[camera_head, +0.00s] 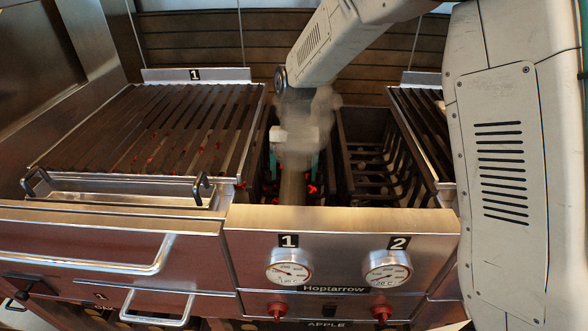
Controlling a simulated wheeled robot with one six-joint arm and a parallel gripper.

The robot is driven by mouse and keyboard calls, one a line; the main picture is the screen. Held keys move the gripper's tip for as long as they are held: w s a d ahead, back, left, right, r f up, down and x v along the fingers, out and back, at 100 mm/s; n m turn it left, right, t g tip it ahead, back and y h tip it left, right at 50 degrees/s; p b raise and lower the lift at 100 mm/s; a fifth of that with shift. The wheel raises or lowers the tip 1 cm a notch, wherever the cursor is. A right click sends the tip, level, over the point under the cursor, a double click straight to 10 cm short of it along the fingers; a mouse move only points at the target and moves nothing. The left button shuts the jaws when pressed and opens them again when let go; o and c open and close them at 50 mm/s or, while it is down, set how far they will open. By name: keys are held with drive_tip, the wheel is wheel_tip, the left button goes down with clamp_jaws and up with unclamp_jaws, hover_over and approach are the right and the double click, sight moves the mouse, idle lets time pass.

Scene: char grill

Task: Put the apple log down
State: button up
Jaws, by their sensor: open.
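My gripper (294,163) reaches down into the narrow open firebox between the two grills. Its green-tipped fingers are apart. The apple log (292,188) appears as a brownish upright shape between and below the fingers, partly hidden by the front panel and blurred by haze. I cannot tell what its lower end rests on. Glowing red embers (312,188) lie beside it in the firebox.
A left grill grate (150,130) with a front tray handle stands at left. A dark slatted basket (375,165) sits right of the firebox, then another grate (425,125). The steel front panel (340,220) with gauges borders the near side.

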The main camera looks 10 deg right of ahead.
drive_tip(key=v, duration=1.2)
drive_tip(key=shift+r, duration=0.1)
drive_tip(key=s+d+r+m, duration=0.2)
drive_tip(key=s+d+r+m+t, duration=0.1)
drive_tip(key=s+d+r+m, duration=0.1)
drive_tip(key=s+m, duration=0.1)
drive_tip(key=s+d+r+m, duration=0.2)
drive_tip(key=m, duration=0.1)
drive_tip(key=shift+s, duration=0.3)
drive_tip(key=s+d+m+t, duration=0.1)
drive_tip(key=s+d+m, duration=0.2)
drive_tip(key=s+m, duration=0.5)
drive_tip(key=s+d+f+m+t, duration=0.1)
drive_tip(key=s+d+m, duration=0.3)
drive_tip(key=s+m, duration=0.5)
drive_tip(key=s+d+m+t, duration=0.1)
drive_tip(key=s+d+m, duration=0.3)
drive_tip(key=s+m, duration=0.4)
drive_tip(key=shift+s+f+m+t+h, duration=0.2)
drive_tip(key=shift+f+m+t+h, duration=0.1)
drive_tip(key=shift+m+t, duration=0.1)
drive_tip(key=shift+c, duration=0.4)
